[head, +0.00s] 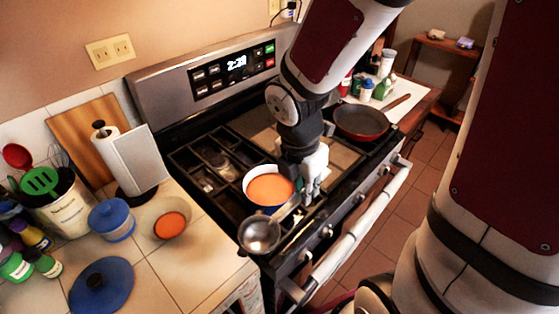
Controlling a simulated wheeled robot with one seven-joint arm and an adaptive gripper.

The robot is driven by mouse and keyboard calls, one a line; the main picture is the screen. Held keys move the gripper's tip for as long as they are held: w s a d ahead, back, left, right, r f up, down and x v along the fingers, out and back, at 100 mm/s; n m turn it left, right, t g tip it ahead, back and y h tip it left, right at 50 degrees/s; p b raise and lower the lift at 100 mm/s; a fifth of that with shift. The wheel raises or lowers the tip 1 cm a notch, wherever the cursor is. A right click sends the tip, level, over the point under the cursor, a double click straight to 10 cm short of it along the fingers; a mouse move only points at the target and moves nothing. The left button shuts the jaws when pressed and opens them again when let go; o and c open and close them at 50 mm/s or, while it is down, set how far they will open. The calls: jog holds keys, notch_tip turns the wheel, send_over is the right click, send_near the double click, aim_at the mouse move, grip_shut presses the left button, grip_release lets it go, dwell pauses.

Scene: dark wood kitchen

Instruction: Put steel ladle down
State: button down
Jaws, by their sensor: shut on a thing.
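The steel ladle (259,235) shows its round bowl over the stove's front left corner, close to the counter edge. Its handle runs up and right to my gripper (307,192). My gripper is shut on the ladle above the front of the stove, just right of a pot. The fingertips are partly hidden, and I cannot tell whether the ladle touches the stove. The pot (248,199) of orange soup sits on the burner grate directly behind the ladle.
Bare tiles (195,265) lie left of the ladle. A red skillet (361,120) sits on the stove's right side.

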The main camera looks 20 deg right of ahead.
jog(key=w+f, duration=0.2)
jog(key=w, duration=0.5)
jog(key=w+d+f, duration=0.1)
jog(key=w+f, duration=0.2)
jog(key=w, duration=0.5)
jog(key=shift+w, duration=0.2)
jog(key=shift+d+f, duration=0.1)
jog(key=shift+f, duration=0.25)
jog(key=shift+f, duration=0.25)
jog(key=c, duration=1.5)
grip_release()
notch_tip(320, 180, up, 13)
jog(key=a, duration=0.2)
jog(key=s+r+m+t, duration=0.1)
jog(key=s+r+m, duration=0.3)
jog(key=s+m, duration=0.3)
jog(key=s+a+r+m+t+y, duration=0.1)
jog(key=s+r+m+t, duration=0.1)
jog(key=s+r+m, duration=0.2)
jog(key=s+r+m+t, duration=0.1)
jog(key=s+r+m, duration=0.3)
jog(key=s+m, duration=0.7)
jog(key=shift+s+a+t+y+b, duration=0.1)
jog(key=shift+a+t+y+b, duration=0.3)
